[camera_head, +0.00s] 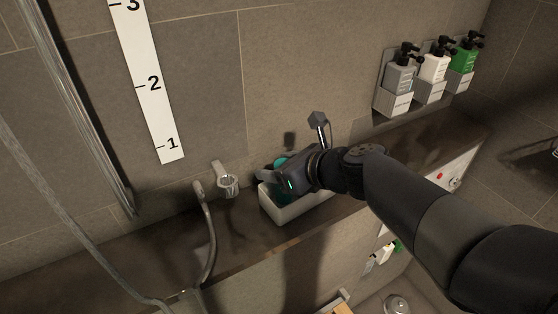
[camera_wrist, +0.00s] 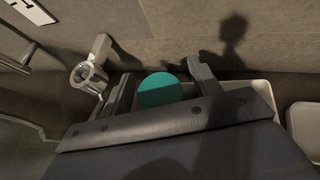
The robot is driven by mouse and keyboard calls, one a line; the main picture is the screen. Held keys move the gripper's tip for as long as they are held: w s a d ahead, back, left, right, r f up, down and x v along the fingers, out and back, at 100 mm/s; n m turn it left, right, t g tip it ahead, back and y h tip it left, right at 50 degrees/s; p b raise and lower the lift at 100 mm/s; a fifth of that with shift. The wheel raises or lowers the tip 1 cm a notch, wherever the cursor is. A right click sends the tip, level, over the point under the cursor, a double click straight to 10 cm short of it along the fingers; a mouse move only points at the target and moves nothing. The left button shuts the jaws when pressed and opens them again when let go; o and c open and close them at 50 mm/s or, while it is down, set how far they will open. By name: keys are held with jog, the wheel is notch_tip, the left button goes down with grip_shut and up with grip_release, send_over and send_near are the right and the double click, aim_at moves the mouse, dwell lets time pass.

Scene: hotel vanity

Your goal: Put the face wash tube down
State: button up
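A teal rounded thing, apparently the face wash tube (camera_wrist: 160,90), shows between the two fingers of my gripper (camera_wrist: 160,82) in the wrist view. The fingers stand wide apart on either side of it; I cannot tell whether they press on it. In the head view, a little teal of the tube (camera_head: 281,161) shows beside my gripper (camera_head: 273,178). My gripper is low over a white tray (camera_head: 285,213) on the dark stone ledge. My gripper hides most of the tube, its lower end and the tray's inside.
A chrome shower holder (camera_head: 227,181) is on the wall just left of the tray, with a hose (camera_head: 208,235) hanging nearby. Several pump bottles (camera_head: 434,66) sit in wall holders at the right. The dark ledge (camera_head: 150,245) is mostly clear left of the tray.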

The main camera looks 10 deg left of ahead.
jog(key=shift+r, duration=0.1)
jog(key=shift+r+p, duration=0.3)
jog(key=v, duration=1.2)
jog(key=shift+f, duration=0.25)
jog(key=shift+d, duration=0.1)
